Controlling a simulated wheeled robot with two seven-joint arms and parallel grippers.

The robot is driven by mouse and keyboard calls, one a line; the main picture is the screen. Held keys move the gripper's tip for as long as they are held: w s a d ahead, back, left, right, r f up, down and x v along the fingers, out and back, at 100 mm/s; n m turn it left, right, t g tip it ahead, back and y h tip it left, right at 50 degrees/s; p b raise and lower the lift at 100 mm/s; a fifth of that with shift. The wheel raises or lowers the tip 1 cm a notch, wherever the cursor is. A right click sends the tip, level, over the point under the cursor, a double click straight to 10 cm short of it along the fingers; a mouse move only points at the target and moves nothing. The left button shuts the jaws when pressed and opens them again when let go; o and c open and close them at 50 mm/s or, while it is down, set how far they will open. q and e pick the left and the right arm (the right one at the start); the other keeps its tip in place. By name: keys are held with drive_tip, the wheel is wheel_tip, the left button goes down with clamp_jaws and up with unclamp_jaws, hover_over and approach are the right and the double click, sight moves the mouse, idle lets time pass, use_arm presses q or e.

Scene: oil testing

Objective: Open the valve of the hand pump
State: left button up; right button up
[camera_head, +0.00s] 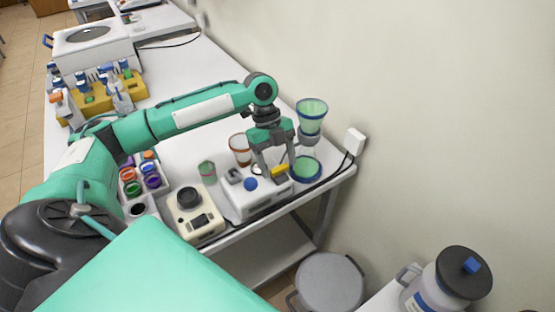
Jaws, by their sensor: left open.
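My left gripper (276,172) points down over the white box-shaped hand pump (254,202) near the table's far right end. Its two grey fingers are apart. A yellow part (280,170) of the pump shows between and beside the fingertips; I cannot tell whether they touch it. A blue round knob (250,184) sits on top of the pump, left of the fingers. A filter flask with a green-tinted funnel (311,115) stands right behind the gripper, its lower part (306,168) close to the right finger. My right gripper is not in view.
A beige device with a black round top (198,213) stands left of the pump. A tray of coloured jars (142,180) and a yellow bottle rack (100,98) lie further left. A brown-rimmed beaker (241,150) stands behind the pump. The wall is close on the right.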

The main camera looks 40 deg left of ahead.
use_arm(q)
drive_tip(key=c, duration=1)
drive_tip(key=shift+r, duration=0.1)
drive_tip(key=shift+r+n+p, duration=0.1)
drive_tip(key=shift+n+p, duration=0.4)
drive_tip(key=shift+p, duration=0.3)
drive_tip(key=n+t+p, duration=0.2)
drive_tip(key=n+p, duration=0.2)
drive_tip(key=p, duration=0.2)
drive_tip(key=n+t+y+p, duration=0.1)
drive_tip(key=n+p, duration=0.4)
drive_tip(key=s+n+t+p, duration=0.1)
drive_tip(key=n+t+p, duration=0.1)
drive_tip(key=n+p, duration=0.3)
drive_tip(key=shift+d+r+t+p, duration=0.2)
drive_tip(key=shift+t+p, duration=0.1)
drive_tip(key=shift+p, duration=0.5)
drive_tip(key=shift+f+n+y+p, duration=0.15)
drive_tip(key=shift+n+y+p, duration=0.45)
drive_tip(key=shift+n+p, duration=0.4)
drive_tip(key=shift+f+n+p, duration=0.1)
drive_tip(key=shift+n+p, duration=0.25)
drive_tip(key=shift+n, duration=0.15)
use_arm(e)
wheel_tip(320, 180, up, 22)
drive_tip(key=shift+d, duration=0.45)
drive_tip(key=shift+w, duration=0.1)
drive_tip(key=shift+a, duration=0.15)
